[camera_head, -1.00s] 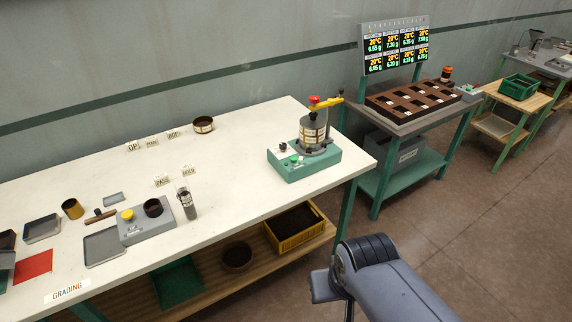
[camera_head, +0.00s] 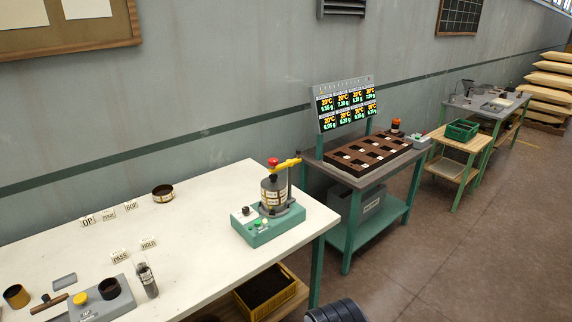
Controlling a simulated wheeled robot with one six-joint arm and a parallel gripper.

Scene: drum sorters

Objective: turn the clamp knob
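A green-based machine (camera_head: 268,224) stands near the right end of the white table. A grey drum-like body (camera_head: 272,193) with a labelled band stands upright on it. My gripper is not in view. Only a dark ribbed part of my arm (camera_head: 336,311) shows at the bottom edge.
The white table (camera_head: 205,225) has cups, small signs and a grey device with a yellow button (camera_head: 80,297) at left. A grey bench (camera_head: 385,165) with a brown compartment tray and a display (camera_head: 345,105) stands to the right. The floor (camera_head: 450,270) at right is clear.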

